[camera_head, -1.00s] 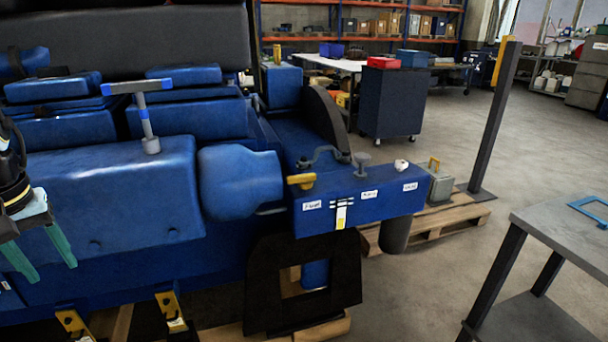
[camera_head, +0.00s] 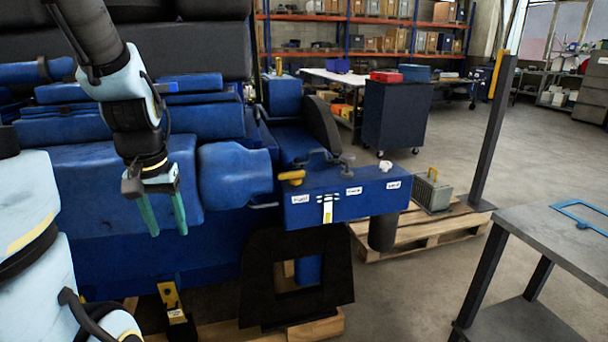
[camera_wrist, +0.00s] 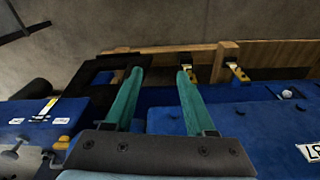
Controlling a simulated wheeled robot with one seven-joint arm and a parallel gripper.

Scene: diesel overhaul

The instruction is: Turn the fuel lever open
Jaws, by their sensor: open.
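A yellow lever (camera_head: 291,177) sits on the top left end of a blue control box (camera_head: 365,200), above the leftmost white label; the label text is too small to read surely. The lever also shows in the wrist view (camera_wrist: 61,145) at the lower left. My gripper (camera_head: 169,232) is open and empty, its green fingers pointing down in front of the blue engine. It is left of the lever and clearly apart from it. In the wrist view my gripper (camera_wrist: 160,72) has nothing between its fingers, and the box lies left of them.
A grey knob (camera_head: 347,162) and a white knob (camera_head: 385,166) stand on the box. A white and yellow strip (camera_head: 327,208) is on its front. A black frame (camera_head: 262,285) stands below.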

